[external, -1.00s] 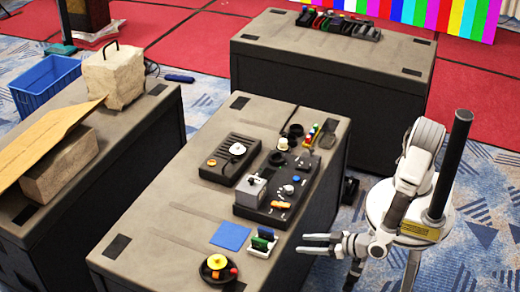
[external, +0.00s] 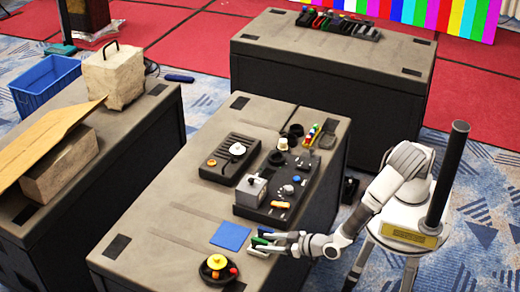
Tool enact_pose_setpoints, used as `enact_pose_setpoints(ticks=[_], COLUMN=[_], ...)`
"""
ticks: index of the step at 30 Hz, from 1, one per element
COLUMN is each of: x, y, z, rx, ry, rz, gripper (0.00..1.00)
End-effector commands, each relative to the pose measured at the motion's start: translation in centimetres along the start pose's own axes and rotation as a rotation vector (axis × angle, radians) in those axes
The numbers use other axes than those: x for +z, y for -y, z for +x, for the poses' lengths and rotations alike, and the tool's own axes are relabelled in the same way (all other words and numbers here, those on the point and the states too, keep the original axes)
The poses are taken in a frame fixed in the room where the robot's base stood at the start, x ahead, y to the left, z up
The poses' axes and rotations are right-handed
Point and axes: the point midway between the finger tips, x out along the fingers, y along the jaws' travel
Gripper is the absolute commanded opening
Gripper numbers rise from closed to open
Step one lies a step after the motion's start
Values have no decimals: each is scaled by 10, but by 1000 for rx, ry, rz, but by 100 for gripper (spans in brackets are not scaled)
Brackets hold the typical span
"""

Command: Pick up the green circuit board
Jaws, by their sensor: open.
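The green circuit board (external: 259,241) shows as a small green patch at the near right part of the middle dark table (external: 150,228). My gripper (external: 264,243) reaches in from the right, its two fingers open and pointing left. The green patch shows between the fingertips; I cannot tell whether either finger touches it. The fingers hide most of the white holder and part of a blue board (external: 265,230) beside it.
A flat blue square (external: 230,236) lies just left of the gripper. A round black dish with a yellow and a red piece (external: 218,267) stands nearer the front. A black control unit with knobs (external: 275,192) stands behind the gripper.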

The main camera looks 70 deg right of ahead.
Motion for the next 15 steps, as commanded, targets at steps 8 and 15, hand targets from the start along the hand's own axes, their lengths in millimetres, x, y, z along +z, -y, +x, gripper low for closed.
enact_pose_setpoints(ticks=[8, 15], x=[3, 2], y=[1, 1], z=[32, 32], rx=[1, 0], ry=[0, 0], rz=[0, 0], gripper=[55, 51])
